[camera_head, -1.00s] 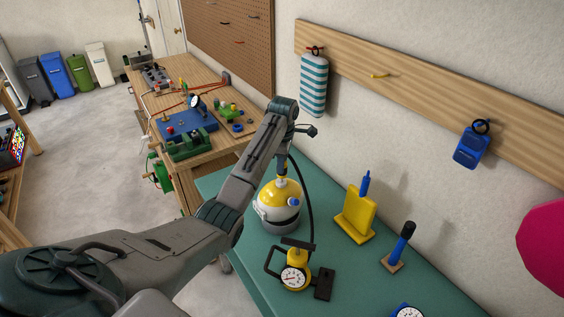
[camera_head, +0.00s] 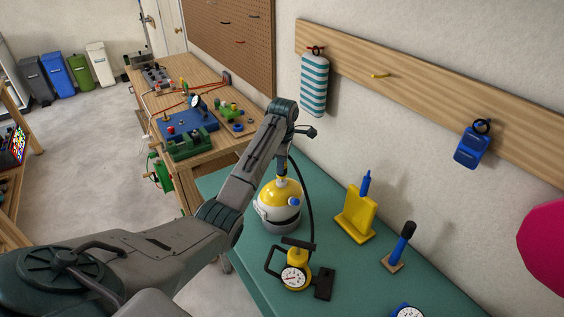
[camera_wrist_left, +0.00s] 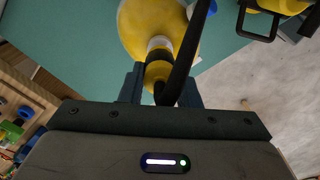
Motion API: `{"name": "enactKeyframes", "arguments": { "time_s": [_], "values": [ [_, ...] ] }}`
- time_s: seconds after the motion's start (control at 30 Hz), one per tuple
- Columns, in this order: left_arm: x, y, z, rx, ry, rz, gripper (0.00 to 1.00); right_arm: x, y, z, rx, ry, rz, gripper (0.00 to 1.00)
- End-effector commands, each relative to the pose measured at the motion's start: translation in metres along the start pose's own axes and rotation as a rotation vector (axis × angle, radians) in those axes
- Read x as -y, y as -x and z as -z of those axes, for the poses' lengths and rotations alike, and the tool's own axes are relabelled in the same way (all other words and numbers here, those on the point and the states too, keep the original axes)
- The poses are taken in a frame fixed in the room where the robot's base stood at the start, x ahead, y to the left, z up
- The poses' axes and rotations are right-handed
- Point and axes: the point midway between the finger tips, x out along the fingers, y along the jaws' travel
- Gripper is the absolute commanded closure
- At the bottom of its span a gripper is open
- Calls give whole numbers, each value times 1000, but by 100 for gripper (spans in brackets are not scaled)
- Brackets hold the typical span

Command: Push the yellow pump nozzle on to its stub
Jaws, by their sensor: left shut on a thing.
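A round tank (camera_head: 279,213) with a yellow top and white and dark bands stands on the green table. Its pale stub (camera_wrist_left: 160,43) rises from the top. My left gripper (camera_wrist_left: 160,82) is shut on the yellow pump nozzle (camera_wrist_left: 157,70), with one finger on each side. The nozzle lines up with the stub and appears to meet it; how far it is pushed on cannot be told. A black hose (camera_head: 306,195) runs from the nozzle to the yellow pump (camera_head: 296,258) with a gauge. My left gripper (camera_head: 282,168) also shows above the tank. My right gripper is out of view.
A yellow block stand (camera_head: 356,214) and a blue-handled tool (camera_head: 403,243) stand to the right on the green table (camera_head: 250,262). A wall rail (camera_head: 420,97) holds a striped bottle (camera_head: 314,85) and a blue item (camera_head: 471,147). A wooden bench is behind.

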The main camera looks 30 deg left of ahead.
Motion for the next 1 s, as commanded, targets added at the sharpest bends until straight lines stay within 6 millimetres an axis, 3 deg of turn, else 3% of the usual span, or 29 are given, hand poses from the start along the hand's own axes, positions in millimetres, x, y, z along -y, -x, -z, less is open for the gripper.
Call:
{"name": "enactKeyframes", "arguments": {
  "time_s": [1.0],
  "values": [
    [0,-23,0,0,0,1,100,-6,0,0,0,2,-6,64]
  ]
}}
